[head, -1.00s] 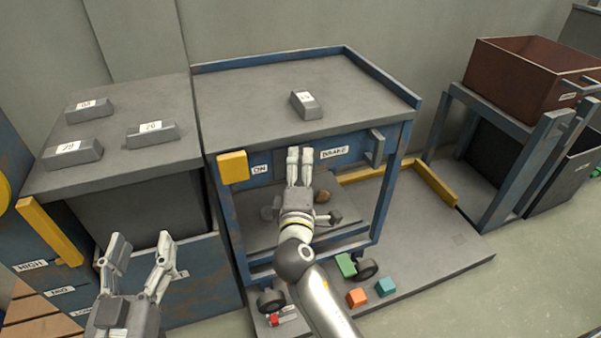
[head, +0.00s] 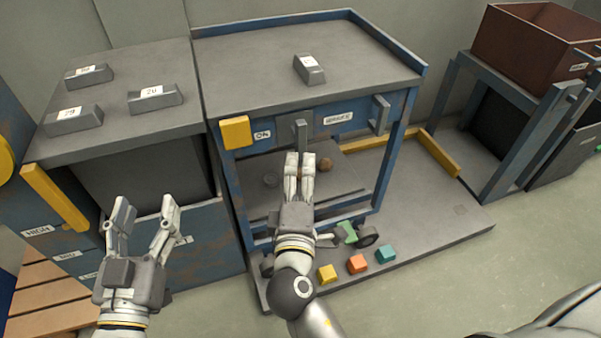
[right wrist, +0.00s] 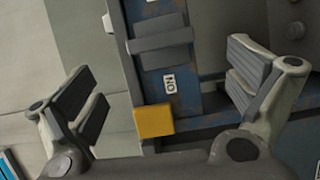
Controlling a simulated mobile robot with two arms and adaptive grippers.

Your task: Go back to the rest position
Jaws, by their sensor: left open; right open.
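My left gripper (head: 143,218) is open and empty in front of the left cabinet in the head view. My right gripper (head: 299,165) is in front of the blue-framed bench (head: 407,100), just below its grey handle (head: 301,134). The right wrist view shows my right gripper (right wrist: 165,100) with its fingers wide apart and nothing held. Between them in that view, a grey bar (right wrist: 160,40), an "ON" label (right wrist: 169,82) and a yellow block (right wrist: 154,120) show on the panel beyond.
Grey ingot-like blocks lie on the left cabinet (head: 110,140) and one (head: 309,69) on the bench top. Yellow (head: 326,274), orange (head: 357,264) and teal (head: 386,254) cubes sit on the low platform (head: 440,215). A brown bin (head: 530,50) stands at right. Floor at front right is clear.

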